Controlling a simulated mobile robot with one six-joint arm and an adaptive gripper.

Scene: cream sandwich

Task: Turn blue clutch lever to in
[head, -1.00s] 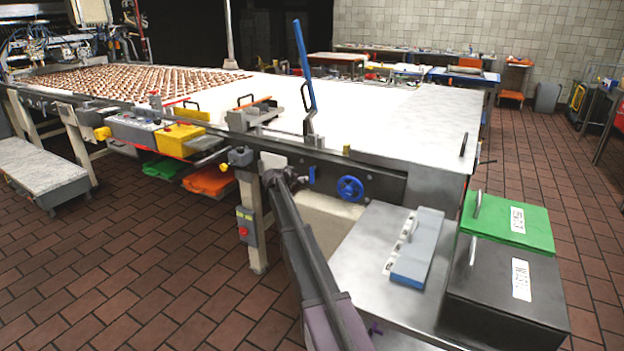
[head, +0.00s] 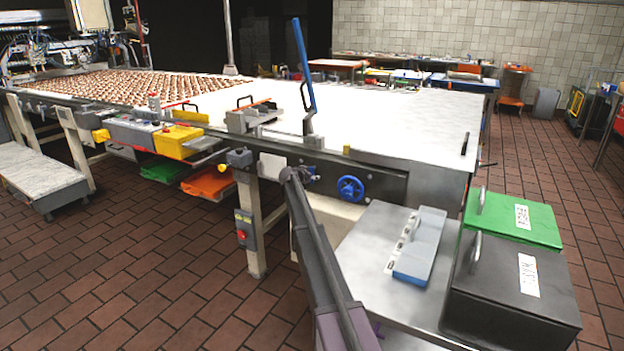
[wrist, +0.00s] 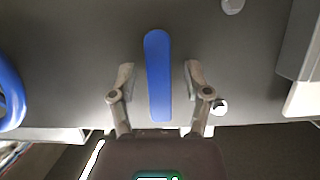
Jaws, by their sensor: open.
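A short blue lever (wrist: 158,78) is on the dark machine panel. In the wrist view it points nearly straight up and down, between the two fingers of my gripper (wrist: 159,85). The fingers are open, with a gap on each side of the lever. In the head view my gripper (head: 299,175) is at the panel on the machine's side, and a little blue of the lever (head: 313,172) shows just beside it. The rest of the lever is hidden there. I see no readable in or out marking.
A blue handwheel (head: 350,188) sits right of the lever in the head view; its rim shows at the left in the wrist view (wrist: 8,92). A tall blue lever (head: 304,65) rises above the conveyor. A metal table (head: 365,245) and lidded bins (head: 510,280) stand to the right.

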